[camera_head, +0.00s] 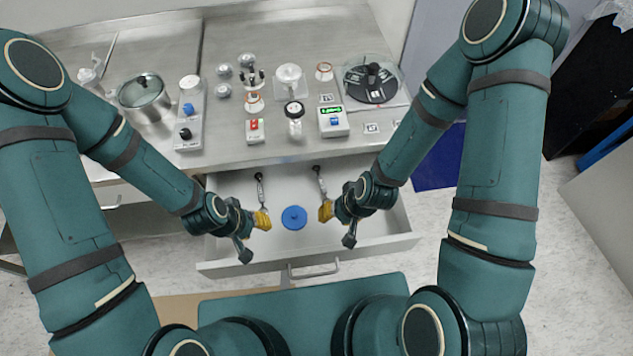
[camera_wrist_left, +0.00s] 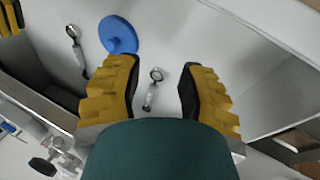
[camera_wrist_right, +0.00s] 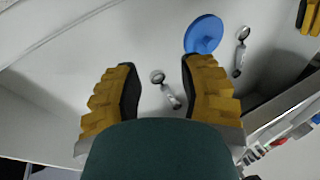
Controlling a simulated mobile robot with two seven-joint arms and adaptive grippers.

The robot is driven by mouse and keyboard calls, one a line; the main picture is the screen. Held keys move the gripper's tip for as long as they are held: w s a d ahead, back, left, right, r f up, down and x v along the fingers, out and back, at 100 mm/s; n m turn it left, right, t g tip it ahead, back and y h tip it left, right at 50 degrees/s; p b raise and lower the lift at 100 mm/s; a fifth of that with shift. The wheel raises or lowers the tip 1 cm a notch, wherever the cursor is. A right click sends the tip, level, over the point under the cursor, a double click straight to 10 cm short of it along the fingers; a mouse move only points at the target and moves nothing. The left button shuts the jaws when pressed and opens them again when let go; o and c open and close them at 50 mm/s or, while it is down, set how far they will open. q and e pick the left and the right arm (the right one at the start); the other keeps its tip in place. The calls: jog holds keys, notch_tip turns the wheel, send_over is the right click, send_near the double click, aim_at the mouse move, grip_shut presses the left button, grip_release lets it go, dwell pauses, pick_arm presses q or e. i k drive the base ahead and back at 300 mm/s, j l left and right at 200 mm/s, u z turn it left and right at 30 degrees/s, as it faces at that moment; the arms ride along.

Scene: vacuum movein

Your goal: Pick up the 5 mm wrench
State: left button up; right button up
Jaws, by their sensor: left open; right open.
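Two small silver wrenches with dark ends lie in the open drawer; their size marks are too small to read, so I cannot tell which is 5 mm. The left wrench (camera_head: 259,188) shows between the fingers in the left wrist view (camera_wrist_left: 152,88). The right wrench (camera_head: 321,183) shows between the fingers in the right wrist view (camera_wrist_right: 167,92). My left gripper (camera_head: 262,219) is open and empty above the drawer near the left wrench. My right gripper (camera_head: 325,210) is open and empty near the right wrench. Neither gripper touches a wrench.
A blue disc (camera_head: 294,217) lies on the drawer floor between the grippers. The drawer's front wall (camera_head: 240,268) and side walls bound the space. The metal worktop (camera_head: 228,140) above the drawer holds a pot (camera_head: 145,100), a small device with a green display (camera_head: 333,121) and several knobs and jars.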

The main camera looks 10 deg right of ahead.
aim_at(320, 183)
jog(key=k+z, duration=0.2)
jog(key=z, duration=0.15)
jog(key=k+l+z, duration=0.1)
jog(key=z, duration=0.2)
jog(key=i+l+z, duration=0.2)
jog(key=z, duration=0.2)
jog(key=l, duration=0.15)
